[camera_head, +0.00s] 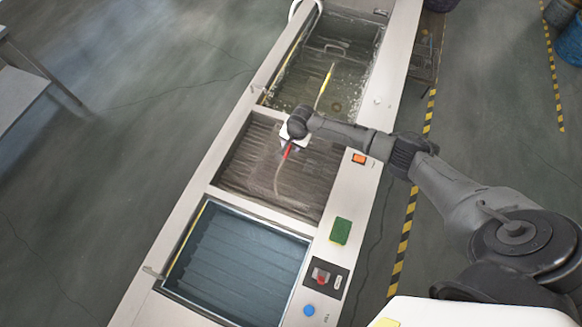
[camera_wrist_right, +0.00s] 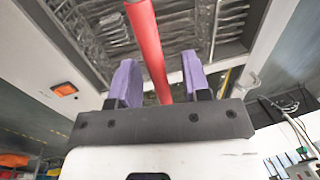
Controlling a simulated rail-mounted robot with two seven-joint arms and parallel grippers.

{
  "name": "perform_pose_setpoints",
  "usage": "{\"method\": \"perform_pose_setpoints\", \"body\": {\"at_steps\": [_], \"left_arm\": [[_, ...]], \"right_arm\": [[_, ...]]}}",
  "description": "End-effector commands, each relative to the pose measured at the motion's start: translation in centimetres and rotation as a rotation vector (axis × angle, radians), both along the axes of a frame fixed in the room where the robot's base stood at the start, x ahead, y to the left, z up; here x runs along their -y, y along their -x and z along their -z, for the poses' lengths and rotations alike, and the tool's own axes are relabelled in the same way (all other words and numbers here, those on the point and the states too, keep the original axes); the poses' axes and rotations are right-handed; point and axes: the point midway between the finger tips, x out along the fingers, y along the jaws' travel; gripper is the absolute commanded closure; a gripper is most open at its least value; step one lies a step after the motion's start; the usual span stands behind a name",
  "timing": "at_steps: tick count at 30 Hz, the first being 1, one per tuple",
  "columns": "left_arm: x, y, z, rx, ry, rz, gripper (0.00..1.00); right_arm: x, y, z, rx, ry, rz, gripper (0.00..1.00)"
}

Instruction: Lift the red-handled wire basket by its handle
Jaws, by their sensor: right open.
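The red handle (camera_head: 287,151) of the wire basket shows just under my right gripper (camera_head: 290,144), over the middle tank. In the right wrist view the red handle (camera_wrist_right: 148,45) runs between the two purple fingers of my right gripper (camera_wrist_right: 159,75). The fingers are open, with a gap visible on each side of the handle. A thin curved wire (camera_head: 278,180) hangs below the handle in the head view. The basket's body is hard to make out against the ribbed middle tank (camera_head: 250,170). My left gripper is not in view.
A blue ribbed tank (camera_head: 235,262) lies nearer. A green sponge (camera_head: 340,231), an orange switch (camera_head: 359,158) and a red knob (camera_head: 320,275) sit on the right rim.

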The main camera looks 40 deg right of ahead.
Motion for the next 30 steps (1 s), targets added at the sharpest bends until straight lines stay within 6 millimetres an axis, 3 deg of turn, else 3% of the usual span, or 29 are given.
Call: {"method": "perform_pose_setpoints", "body": {"at_steps": [7,21,30], "left_arm": [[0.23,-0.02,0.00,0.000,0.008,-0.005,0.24],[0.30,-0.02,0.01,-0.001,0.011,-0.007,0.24],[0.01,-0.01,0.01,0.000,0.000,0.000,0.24]], "right_arm": [[0.01,-0.02,0.07,0.000,0.000,0.000,0.57],[0.03,-0.01,0.05,0.000,0.000,0.000,1.00],[0.04,-0.10,-0.07,0.002,0.000,0.000,1.00]]}}
